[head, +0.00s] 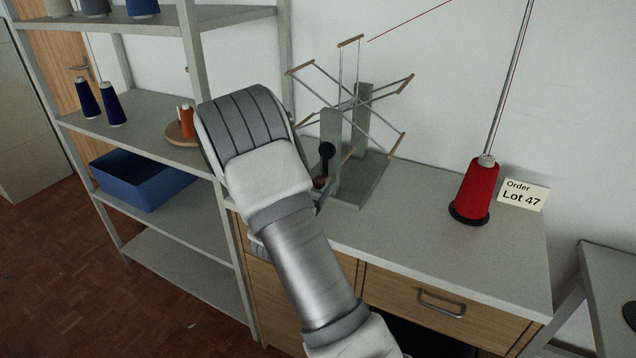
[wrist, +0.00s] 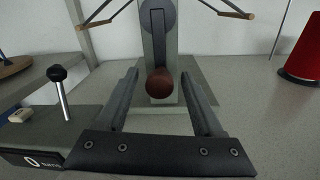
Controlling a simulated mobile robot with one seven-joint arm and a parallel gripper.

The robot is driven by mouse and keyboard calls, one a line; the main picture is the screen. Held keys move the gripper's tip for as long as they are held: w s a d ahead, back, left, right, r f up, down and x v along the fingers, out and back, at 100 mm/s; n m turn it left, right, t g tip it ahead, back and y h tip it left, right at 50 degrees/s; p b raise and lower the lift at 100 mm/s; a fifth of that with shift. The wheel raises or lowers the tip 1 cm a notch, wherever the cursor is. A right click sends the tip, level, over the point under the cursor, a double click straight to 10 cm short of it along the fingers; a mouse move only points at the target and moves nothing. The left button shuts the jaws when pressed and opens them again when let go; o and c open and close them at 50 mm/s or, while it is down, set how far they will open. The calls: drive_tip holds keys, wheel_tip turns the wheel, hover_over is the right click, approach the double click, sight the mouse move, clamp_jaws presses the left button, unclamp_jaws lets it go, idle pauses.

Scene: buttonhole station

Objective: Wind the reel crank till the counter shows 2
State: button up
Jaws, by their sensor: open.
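The reel (head: 352,100) stands on the counter top, with spokes ending in wooden bars. Its crank (wrist: 158,50) hangs straight down from a grey hub, with a round brown knob (wrist: 159,83) at the lower end. The knob also shows beside my wrist in the head view (head: 319,183). My gripper (wrist: 160,76) is open, its fingertips on either side of the knob in the wrist view; I cannot tell whether they reach around it. The turns counter (wrist: 33,161) reads 0, its label partly hidden by my gripper.
A black-knobbed lever (wrist: 60,88) stands left of my gripper. A red thread cone (head: 473,192) and an order card reading Lot 47 (head: 523,195) are at the right. A shelf (head: 150,128) with spools and a blue bin (head: 140,180) stands at the left.

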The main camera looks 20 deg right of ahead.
clamp_jaws()
idle(0.4)
drive_tip(key=shift+w, duration=0.1)
idle(1.0)
